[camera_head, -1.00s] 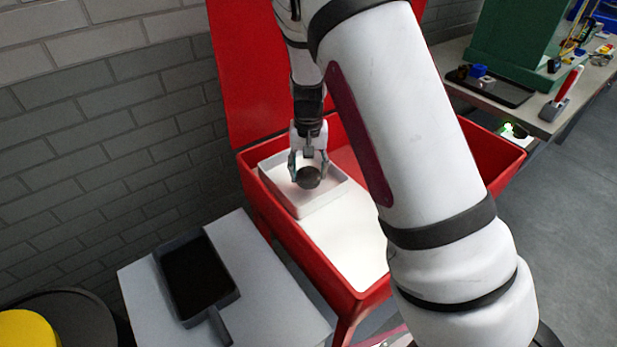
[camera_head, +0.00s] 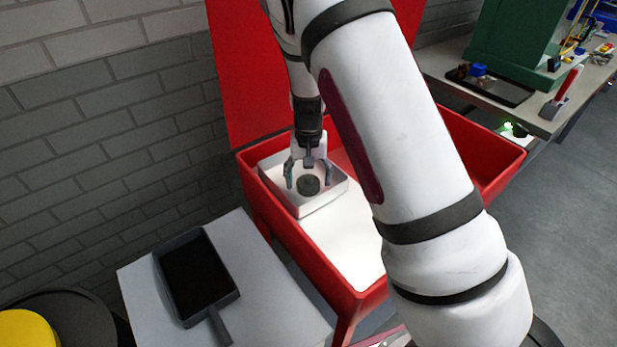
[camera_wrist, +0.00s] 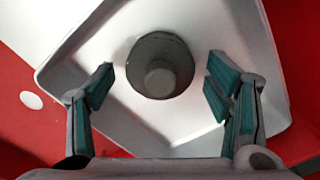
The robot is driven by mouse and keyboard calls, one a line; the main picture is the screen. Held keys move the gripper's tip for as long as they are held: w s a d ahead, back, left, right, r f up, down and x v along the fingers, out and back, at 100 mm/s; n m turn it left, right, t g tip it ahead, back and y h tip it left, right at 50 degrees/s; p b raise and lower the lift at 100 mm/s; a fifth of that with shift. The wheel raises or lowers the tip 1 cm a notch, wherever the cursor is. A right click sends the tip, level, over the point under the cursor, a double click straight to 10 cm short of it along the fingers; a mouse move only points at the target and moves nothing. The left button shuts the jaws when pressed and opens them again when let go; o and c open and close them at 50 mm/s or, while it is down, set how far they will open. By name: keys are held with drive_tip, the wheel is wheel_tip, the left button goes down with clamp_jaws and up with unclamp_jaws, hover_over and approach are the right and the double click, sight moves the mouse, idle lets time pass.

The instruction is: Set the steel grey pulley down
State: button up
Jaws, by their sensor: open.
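The steel grey pulley (camera_head: 308,186) is a round dark grey piece in the white tray (camera_head: 330,200), inside the red bin. In the wrist view the pulley (camera_wrist: 160,66) shows as a round grey disc with a smaller round hub, over the tray floor. My gripper (camera_head: 309,178) is open above the tray, with its fingers on either side of the pulley. In the wrist view the fingers of my gripper (camera_wrist: 158,85) are spread wide, with a clear gap between each finger and the pulley.
The red bin (camera_head: 290,245) has raised walls around the tray, and its red lid stands up behind. A white side table (camera_head: 270,290) with a dark dustpan (camera_head: 197,275) is at the left. A workbench (camera_head: 440,65) with tools is at the back right.

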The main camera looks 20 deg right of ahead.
sight(309, 176)
wheel_tip(309, 176, up, 12)
drive_tip(key=r, duration=0.1)
drive_tip(key=s+r+n+t+y, duration=0.2)
drive_tip(key=s+r, duration=1.1)
drive_tip(key=s, duration=0.1)
drive_tip(key=s+r+n+t+h, duration=0.1)
drive_tip(key=s+r+t+h, duration=0.1)
drive_tip(key=s, duration=1.4)
drive_tip(key=shift+s+d+n, duration=0.15)
drive_tip(key=shift+s+n, duration=0.25)
